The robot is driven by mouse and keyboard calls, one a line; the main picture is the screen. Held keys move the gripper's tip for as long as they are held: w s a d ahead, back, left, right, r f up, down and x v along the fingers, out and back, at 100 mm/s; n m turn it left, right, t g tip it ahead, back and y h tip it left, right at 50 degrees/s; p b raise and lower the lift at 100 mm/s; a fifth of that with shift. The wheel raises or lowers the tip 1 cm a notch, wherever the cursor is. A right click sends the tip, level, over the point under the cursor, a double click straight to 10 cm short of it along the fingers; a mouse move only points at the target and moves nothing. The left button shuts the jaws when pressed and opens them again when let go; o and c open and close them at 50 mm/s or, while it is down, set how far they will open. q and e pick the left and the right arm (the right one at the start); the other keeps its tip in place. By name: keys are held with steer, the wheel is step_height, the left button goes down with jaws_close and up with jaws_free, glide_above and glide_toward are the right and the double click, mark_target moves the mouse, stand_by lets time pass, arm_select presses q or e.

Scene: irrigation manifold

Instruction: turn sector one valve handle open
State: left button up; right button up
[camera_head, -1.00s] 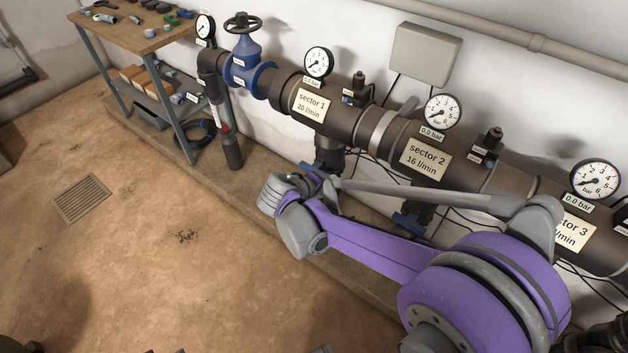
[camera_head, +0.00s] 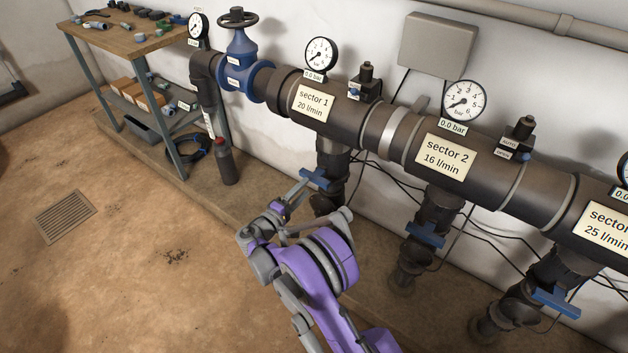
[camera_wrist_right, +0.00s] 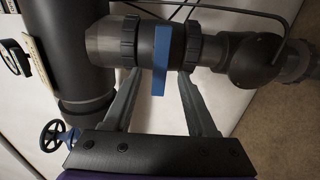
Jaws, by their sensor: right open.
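The sector 1 valve handle (camera_head: 316,178) is a blue lever on the dark drop pipe below the "sector 1" label. In the right wrist view the blue handle (camera_wrist_right: 161,60) runs upright across the valve body (camera_wrist_right: 190,45). My right gripper (camera_head: 300,190) is at this handle in the head view. In the wrist view the right gripper (camera_wrist_right: 158,78) is open, with one finger on each side of the handle's lower end and visible gaps between. I cannot tell how deep the handle sits between the fingers. My left gripper is not in view.
The sector 2 handle (camera_head: 425,235) and sector 3 handle (camera_head: 556,302) are on drop pipes to the right. A blue handwheel valve (camera_head: 240,65) and a workbench (camera_head: 130,40) stand to the left. Thin black cables hang behind the pipes.

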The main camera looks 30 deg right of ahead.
mark_target(312, 181)
steer(key=b+x, duration=0.1)
steer(key=x, duration=0.5)
steer(key=shift+w+d, duration=0.15)
steer(key=shift+d, duration=0.1)
jaws_close()
